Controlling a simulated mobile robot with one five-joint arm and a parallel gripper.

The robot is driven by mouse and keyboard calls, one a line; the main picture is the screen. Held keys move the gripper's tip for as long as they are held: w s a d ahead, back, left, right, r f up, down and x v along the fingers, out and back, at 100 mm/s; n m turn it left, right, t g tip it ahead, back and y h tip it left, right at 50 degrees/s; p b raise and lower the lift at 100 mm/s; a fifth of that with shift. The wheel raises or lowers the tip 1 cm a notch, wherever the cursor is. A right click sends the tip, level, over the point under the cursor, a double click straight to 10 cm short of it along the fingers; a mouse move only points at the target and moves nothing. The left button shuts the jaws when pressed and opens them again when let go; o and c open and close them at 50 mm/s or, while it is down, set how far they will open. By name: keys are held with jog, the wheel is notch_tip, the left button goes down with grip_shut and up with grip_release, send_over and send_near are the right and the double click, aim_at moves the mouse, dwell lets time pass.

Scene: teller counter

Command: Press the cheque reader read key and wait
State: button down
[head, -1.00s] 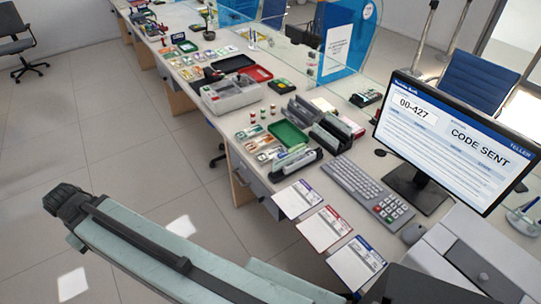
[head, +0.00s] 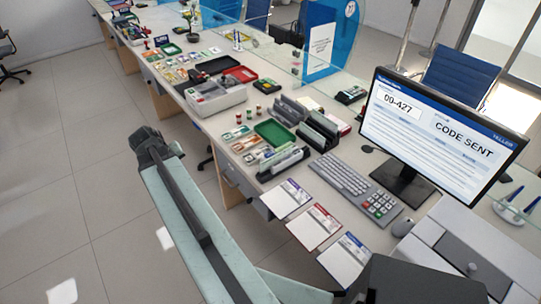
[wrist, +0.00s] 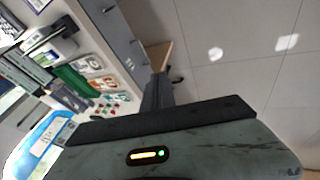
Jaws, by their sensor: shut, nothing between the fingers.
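A low dark grey device with a pale slot (head: 284,162), which looks like the cheque reader, stands at the counter's front edge in the head view. It also seems to show at the upper left of the wrist view (wrist: 52,45). Its read key is too small to make out. In the head view my arm reaches up from the bottom, its dark end left of the counter, over the floor and apart from the device. In the wrist view my gripper (wrist: 158,88) has its dark fingers together, empty, beside the counter front.
The floor (head: 70,170) at left is clear.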

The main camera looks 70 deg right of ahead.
jog(key=s+d+r+m+g+h, duration=0.1)
jog(key=s+d+r+m+h, duration=0.15)
jog(key=s+d, duration=1.1)
jog(key=r+m+g, duration=0.2)
jog(key=m, duration=0.1)
send_over(268, 155)
jog(key=shift+s+a+f+h, duration=0.1)
jog(key=shift+f+h, duration=0.05)
jog(key=shift+h, duration=0.3)
jog(key=shift+f+b, duration=0.1)
jog(key=shift+b, duration=0.25)
notch_tip(268, 155, down, 9)
jog(key=b, duration=0.8)
jog(key=shift+b, duration=0.4)
jog(key=shift+r, duration=0.2)
jog(key=shift+f+b, duration=0.35)
jog(key=shift+f, duration=0.1)
